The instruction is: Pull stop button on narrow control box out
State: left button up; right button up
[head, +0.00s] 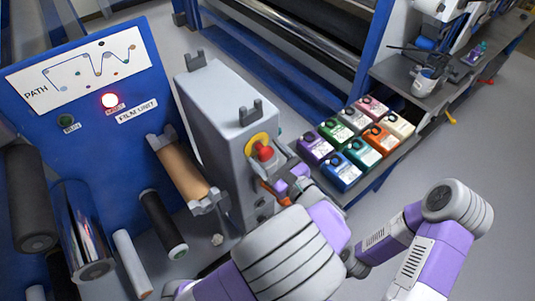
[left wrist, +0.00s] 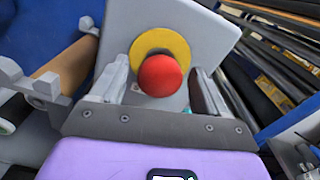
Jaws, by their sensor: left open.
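The narrow control box (head: 219,98) is a tall grey box left of the middle in the head view. Its red stop button (head: 264,152) sits on a yellow ring (head: 251,143) on the side facing me. In the left wrist view the button (left wrist: 160,75) shows as a red dome before the yellow ring (left wrist: 177,42). My left gripper (head: 273,164) is open at the button. Its fingers (left wrist: 160,88) lie on either side of the button with visible gaps, not closed on it. The button's stem is hidden behind the dome. My right gripper is not seen.
A blue film unit panel (head: 130,65) with a lit red lamp (head: 110,101) stands left. A brown roller (head: 183,172) and several other rollers are beside the box. Several coloured ink containers (head: 341,172) fill a shelf to the right. Grey floor lies open at far right.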

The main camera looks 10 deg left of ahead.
pick_arm(q)
jog(key=v, duration=0.7)
jog(key=shift+s, duration=0.15)
jog(key=shift+d, duration=0.1)
